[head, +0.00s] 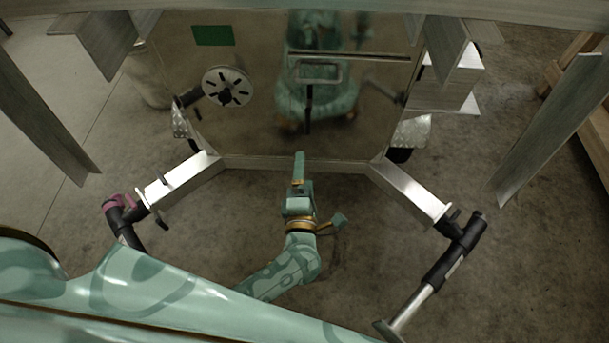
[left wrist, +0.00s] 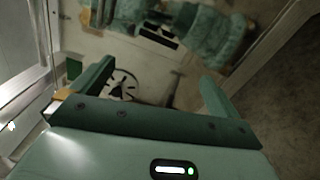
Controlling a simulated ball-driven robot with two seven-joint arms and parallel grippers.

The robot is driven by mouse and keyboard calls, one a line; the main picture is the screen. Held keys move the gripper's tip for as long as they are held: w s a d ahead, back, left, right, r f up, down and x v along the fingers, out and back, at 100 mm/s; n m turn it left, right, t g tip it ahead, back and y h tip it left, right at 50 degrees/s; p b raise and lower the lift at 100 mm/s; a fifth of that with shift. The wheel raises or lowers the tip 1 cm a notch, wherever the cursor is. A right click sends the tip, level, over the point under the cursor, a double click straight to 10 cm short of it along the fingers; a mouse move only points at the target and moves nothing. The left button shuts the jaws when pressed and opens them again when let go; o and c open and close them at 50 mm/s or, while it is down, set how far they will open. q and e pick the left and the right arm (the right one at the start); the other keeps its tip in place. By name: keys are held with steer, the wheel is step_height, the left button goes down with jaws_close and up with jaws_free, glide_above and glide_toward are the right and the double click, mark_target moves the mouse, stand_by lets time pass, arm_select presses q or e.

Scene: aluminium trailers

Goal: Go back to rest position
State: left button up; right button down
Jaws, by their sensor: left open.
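My left gripper (head: 299,158) shows edge-on in the middle of the head view, on its teal arm, pointing at the lower edge of a shiny trailer panel (head: 255,130). In the left wrist view the two fingers of the left gripper (left wrist: 157,75) stand wide apart with nothing between them. A slotted round disc (head: 227,86) on the panel also shows between the fingers (left wrist: 121,86) in the wrist view, beyond them. My right gripper is not in view.
A metal frame with angled arms (head: 408,192) spreads below the panel, with black-ended jacks at left (head: 124,216) and right (head: 455,250). Metal beams hang at both sides, one at the right (head: 545,135). The panel mirrors my teal body. Bare concrete floor lies around.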

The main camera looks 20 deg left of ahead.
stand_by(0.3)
arm_select(q)
steer(key=s+a+f+m+g+h+p, duration=0.25)
steer(key=s+f+m+p, duration=0.2)
steer(key=s+m, duration=0.3)
steer(key=s+a+f+m+g+h+p, duration=0.15)
steer(key=s+f+m+g+p, duration=0.25)
steer(key=s+m+p, duration=0.4)
steer(key=s+a+f+m+g+h+p, duration=0.1)
steer(key=s+f+m+g+h+p, duration=0.25)
steer(key=s+m, duration=0.45)
steer(key=s+a+f+m+g+y+p, duration=0.1)
steer(key=s+a+g, duration=0.2)
steer(key=s, duration=0.6)
steer(key=s+a+f+m+g+y+p, duration=0.1)
steer(key=s+a+m+g+p, duration=0.1)
steer(key=s, duration=0.8)
steer(key=shift+s+a+f+g, duration=0.15)
steer(key=shift+a+f+g, duration=0.25)
steer(key=shift+a+g, duration=0.55)
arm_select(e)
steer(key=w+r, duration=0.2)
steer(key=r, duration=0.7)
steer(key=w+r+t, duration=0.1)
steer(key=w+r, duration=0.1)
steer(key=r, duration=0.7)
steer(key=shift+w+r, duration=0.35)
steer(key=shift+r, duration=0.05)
